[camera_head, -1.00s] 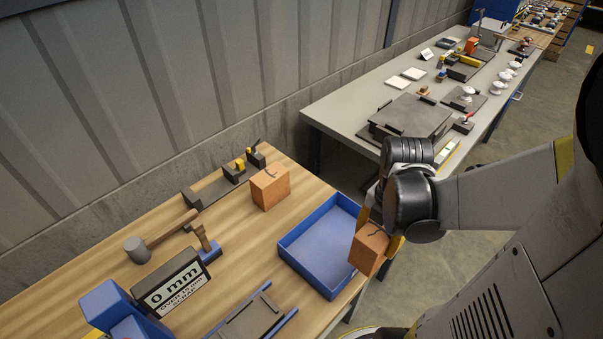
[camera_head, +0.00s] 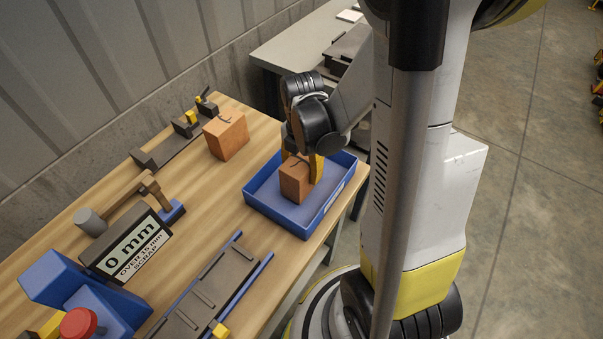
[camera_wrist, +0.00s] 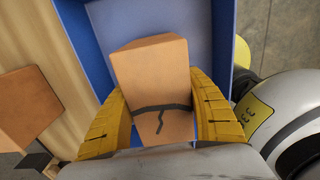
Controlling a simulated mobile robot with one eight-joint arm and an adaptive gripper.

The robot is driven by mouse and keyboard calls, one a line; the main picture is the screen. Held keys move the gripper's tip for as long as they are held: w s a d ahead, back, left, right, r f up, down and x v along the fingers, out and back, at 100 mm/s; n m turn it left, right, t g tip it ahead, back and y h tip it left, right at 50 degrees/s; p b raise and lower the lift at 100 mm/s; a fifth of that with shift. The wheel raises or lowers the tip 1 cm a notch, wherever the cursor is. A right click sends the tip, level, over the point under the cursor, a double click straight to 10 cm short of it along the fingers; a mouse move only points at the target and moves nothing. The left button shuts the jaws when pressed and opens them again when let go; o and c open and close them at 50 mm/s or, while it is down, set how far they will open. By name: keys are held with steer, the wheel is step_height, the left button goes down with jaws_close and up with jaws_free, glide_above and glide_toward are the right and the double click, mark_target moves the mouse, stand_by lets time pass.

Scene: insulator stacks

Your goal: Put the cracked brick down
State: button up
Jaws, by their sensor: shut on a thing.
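The cracked brick (camera_head: 295,182) is orange-brown with a dark crack line, which shows clearly in the wrist view (camera_wrist: 155,88). My gripper (camera_head: 302,166) is shut on it, and its yellow fingers (camera_wrist: 162,118) press on both sides of the brick. In the head view the brick is upright and within the outline of the blue tray (camera_head: 262,204). The tray's blue wall (camera_wrist: 85,35) also shows in the wrist view. Whether the brick's underside touches the tray floor I cannot tell.
Another brick (camera_head: 226,136) with a dark mark stands on the wooden bench (camera_head: 200,195), left of the tray. A mallet (camera_head: 92,221), a sign reading 0 mm (camera_head: 130,245), a blue device with a red button (camera_head: 80,322) and a dark slatted rack (camera_head: 210,290) are nearer.

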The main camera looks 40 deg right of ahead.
steer(key=shift+f, duration=0.3)
steer(key=shift+f, duration=0.15)
steer(key=o, duration=1.4)
